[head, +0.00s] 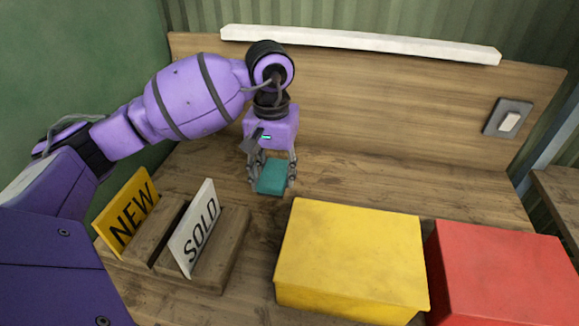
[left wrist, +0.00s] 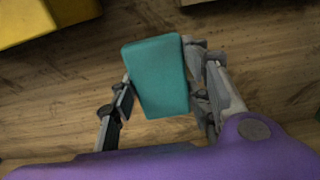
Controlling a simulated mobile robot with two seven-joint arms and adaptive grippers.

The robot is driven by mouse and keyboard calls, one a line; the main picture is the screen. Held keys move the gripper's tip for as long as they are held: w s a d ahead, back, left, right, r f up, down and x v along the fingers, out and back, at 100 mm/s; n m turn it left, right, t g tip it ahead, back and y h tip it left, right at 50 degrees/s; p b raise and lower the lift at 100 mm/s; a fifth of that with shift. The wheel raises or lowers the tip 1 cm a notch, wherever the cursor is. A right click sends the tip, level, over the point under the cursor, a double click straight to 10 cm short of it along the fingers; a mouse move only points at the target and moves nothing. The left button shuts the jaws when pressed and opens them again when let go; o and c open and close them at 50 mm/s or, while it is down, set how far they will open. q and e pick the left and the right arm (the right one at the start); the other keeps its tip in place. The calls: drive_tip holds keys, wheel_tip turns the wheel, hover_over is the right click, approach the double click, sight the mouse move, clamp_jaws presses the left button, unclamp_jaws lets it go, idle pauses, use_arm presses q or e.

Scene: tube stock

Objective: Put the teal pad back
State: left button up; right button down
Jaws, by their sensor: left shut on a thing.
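The teal pad (head: 273,178) is a small flat block, seen in the head view at the middle of the wooden bench. My left gripper (head: 272,184) is shut on it, with one finger on each side. In the left wrist view the pad (left wrist: 157,78) sits slightly tilted between the fingers of the left gripper (left wrist: 162,88). Bench wood shows around the pad there; I cannot tell whether the pad touches the bench or is just above it. My right gripper is in neither view.
A yellow box (head: 350,255) and a red box (head: 495,270) stand at the front right. A wooden holder (head: 222,255) with a yellow NEW card (head: 127,213) and a white SOLD card (head: 199,228) stands at the left. The bench (head: 400,185) behind the boxes is clear.

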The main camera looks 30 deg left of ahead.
sight(276, 200)
use_arm(q)
drive_tip(key=shift+f, duration=2.8)
drive_tip(key=shift+f, duration=0.2)
drive_tip(key=o, duration=1.4)
drive_tip(key=shift+o, duration=0.2)
drive_tip(key=shift+r, duration=0.1)
wheel_tip(276, 200, up, 12)
drive_tip(key=shift+r, duration=0.2)
